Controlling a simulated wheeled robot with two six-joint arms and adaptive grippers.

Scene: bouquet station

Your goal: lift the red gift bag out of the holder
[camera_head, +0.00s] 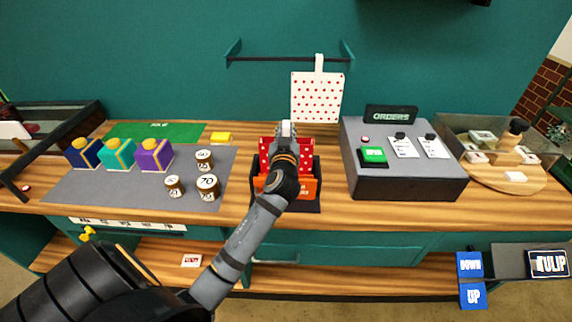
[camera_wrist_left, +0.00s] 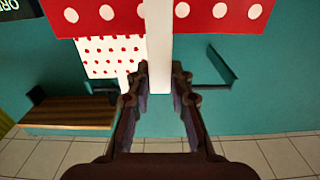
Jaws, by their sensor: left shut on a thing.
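The red gift bag (camera_head: 305,147) with white dots stands at the holder (camera_head: 316,197) in the middle of the counter. In the head view my left gripper (camera_head: 287,132) is at the bag's top, and my arm hides much of the bag's front. In the left wrist view the red bag (camera_wrist_left: 215,14) fills the top edge, with a white strip (camera_wrist_left: 159,45) running down from it. My left gripper (camera_wrist_left: 159,85) is shut on this strip, the bag's handle. I cannot tell whether the bag's bottom touches the holder. My right gripper is not in view.
A white bag with red dots (camera_head: 317,97) hangs on the wall rail (camera_head: 290,59) behind. The grey orders console (camera_head: 405,180) stands close on the right. Gift boxes (camera_head: 118,154) and round weights (camera_head: 207,187) stand on the grey mat (camera_head: 90,190) at the left.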

